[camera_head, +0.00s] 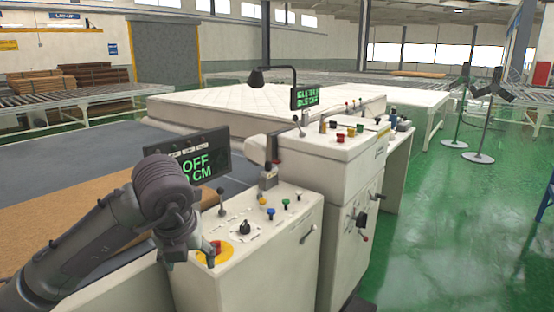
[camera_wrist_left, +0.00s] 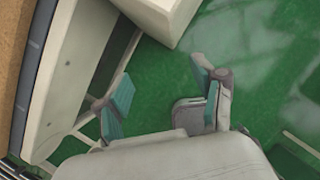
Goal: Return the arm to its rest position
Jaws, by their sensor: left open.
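My left arm (camera_head: 95,235) reaches in from the lower left, bent at the wrist in front of the near console. My left gripper (camera_head: 208,252) hangs low at the console's front corner, by a red button on a yellow plate (camera_head: 224,256); in this view I cannot tell whether it touches them. In the left wrist view the gripper (camera_wrist_left: 162,80) has its two teal-padded fingers spread apart, with only green floor visible between them. The near console (camera_head: 260,260) carries several coloured buttons and knobs. My right gripper is in neither view.
A display reading "OFF" and "CM" (camera_head: 195,165) stands behind my wrist. A second control cabinet (camera_head: 325,170) with levers stands to the right. A white mattress (camera_head: 225,100) lies behind. Open green floor (camera_head: 450,230) and two metal stands (camera_head: 478,157) are at the right.

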